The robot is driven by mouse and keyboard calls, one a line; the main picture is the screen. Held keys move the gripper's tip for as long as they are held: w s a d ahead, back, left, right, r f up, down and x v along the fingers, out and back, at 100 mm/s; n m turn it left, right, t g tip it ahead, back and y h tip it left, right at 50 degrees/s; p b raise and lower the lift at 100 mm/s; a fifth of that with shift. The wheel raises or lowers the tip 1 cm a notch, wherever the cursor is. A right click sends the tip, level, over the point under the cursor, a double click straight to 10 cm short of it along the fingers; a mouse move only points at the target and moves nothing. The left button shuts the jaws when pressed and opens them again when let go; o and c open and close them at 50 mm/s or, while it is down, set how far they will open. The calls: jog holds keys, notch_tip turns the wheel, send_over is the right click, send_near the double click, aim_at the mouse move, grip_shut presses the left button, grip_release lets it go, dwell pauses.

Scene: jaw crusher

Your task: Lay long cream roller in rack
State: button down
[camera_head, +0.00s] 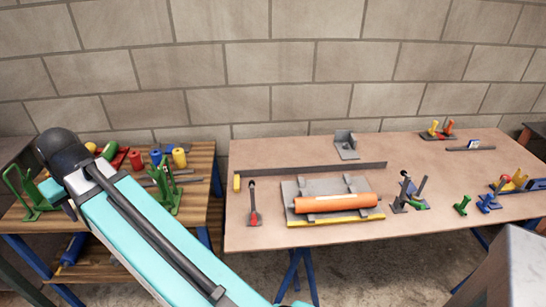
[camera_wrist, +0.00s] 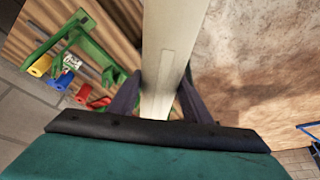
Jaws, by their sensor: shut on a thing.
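The long cream roller (camera_wrist: 168,50) runs up through the middle of the wrist view, between the two dark fingers of my gripper (camera_wrist: 157,98). My gripper is shut on it. A green rack with two upright brackets stands on the slatted wooden table; its left bracket (camera_head: 22,192) and right bracket (camera_head: 165,188) show in the head view. One green bracket (camera_wrist: 78,45) shows in the wrist view, left of and apart from the roller. In the head view I cannot make out the roller or my fingers; my teal arm covers much of the area in front of the rack.
Red, blue and yellow small parts (camera_head: 158,158) lie at the back of the wooden table (camera_head: 205,160). To the right, a brown table (camera_head: 270,160) holds an orange roller (camera_head: 335,203) on a grey plate, a long dark bar (camera_head: 320,168) and several small fixtures. A gap separates the tables.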

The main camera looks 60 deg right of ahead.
jog(key=shift+d, duration=0.25)
jog(key=shift+w+d+m, duration=0.15)
jog(key=shift+d+m, duration=0.25)
jog(key=shift+d, duration=0.15)
jog(key=s+d+f+m+g+h+p, duration=0.15)
jog(key=d+m, duration=0.35)
jog(key=d, duration=0.7)
jog(key=s+d+f+m+g+h, duration=0.1)
jog(key=s+d+m, duration=0.35)
jog(key=d, duration=0.85)
jog(key=s+d+f+m+g+h+p, duration=0.15)
jog(key=d+m, duration=0.45)
jog(key=d, duration=0.6)
jog(key=s+d+f+m+g, duration=0.2)
jog(key=s+d+m, duration=0.4)
jog(key=s+d, duration=0.8)
jog(key=s+d+f+m+g+y+p, duration=0.1)
jog(key=s+d+f+m, duration=0.3)
jog(key=s+d, duration=1)
jog(key=s+m+g, duration=0.1)
jog(key=s+m, duration=0.1)
jog(key=s, duration=0.3)
jog(key=shift+d+f, duration=0.3)
jog(key=shift+f, duration=0.05)
jog(key=shift+f, duration=0.1)
jog(key=shift+w+f+b, duration=0.1)
jog(key=shift+f+b, duration=1.3)
jog(key=shift+f, duration=1.4)
